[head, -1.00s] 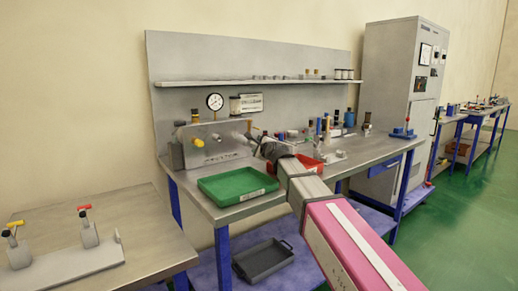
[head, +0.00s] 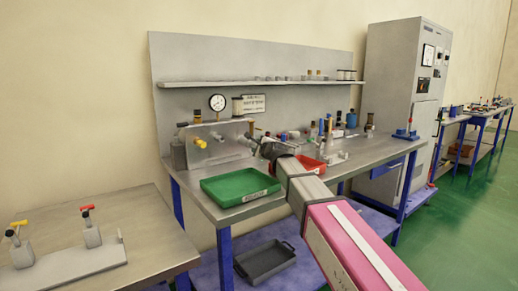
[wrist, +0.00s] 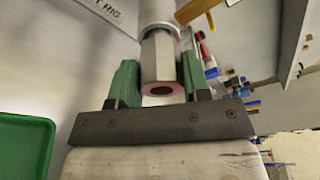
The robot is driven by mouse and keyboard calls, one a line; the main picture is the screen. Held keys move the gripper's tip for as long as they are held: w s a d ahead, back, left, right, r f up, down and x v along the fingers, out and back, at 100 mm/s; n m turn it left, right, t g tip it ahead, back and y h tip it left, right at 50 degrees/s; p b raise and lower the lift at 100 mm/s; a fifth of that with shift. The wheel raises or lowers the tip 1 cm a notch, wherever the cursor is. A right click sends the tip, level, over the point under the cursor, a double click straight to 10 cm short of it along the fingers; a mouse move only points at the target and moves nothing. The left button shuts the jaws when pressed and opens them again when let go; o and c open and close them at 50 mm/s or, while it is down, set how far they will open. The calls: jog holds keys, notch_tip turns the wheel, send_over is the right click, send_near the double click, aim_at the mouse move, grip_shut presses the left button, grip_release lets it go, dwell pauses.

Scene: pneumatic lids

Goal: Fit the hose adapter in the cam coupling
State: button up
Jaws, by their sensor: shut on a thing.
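My gripper (head: 262,148) is at the right part of the grey test rig panel (head: 215,152) on the workbench. In the wrist view its green fingers (wrist: 160,72) are shut on the hose adapter (wrist: 161,62), a grey hexagonal piece with a reddish ring around its open near end. A pale round part (wrist: 157,12) stands in line beyond the adapter; I cannot tell whether it is the adapter's far end or the cam coupling. In the head view, a yellow fitting (head: 201,143) and a silver fitting (head: 218,136) stick out of the panel. My gripper hides the adapter's contact area there.
A green tray (head: 240,187) lies in front of the panel and shows at the left of the wrist view (wrist: 22,150). A red bin (head: 310,163) and several bottles and small parts stand to the right. A side table (head: 150,225) with two levered fittings is at the left.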

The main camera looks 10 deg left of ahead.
jog(key=shift+w+a, duration=0.35)
jog(key=o, duration=1)
jog(key=shift+v, duration=3.5)
jog(key=shift+s+d, duration=0.1)
jog(key=shift+s, duration=0.05)
jog(key=v, duration=1)
jog(key=shift+s+d, duration=0.15)
jog(key=shift+s, duration=0.1)
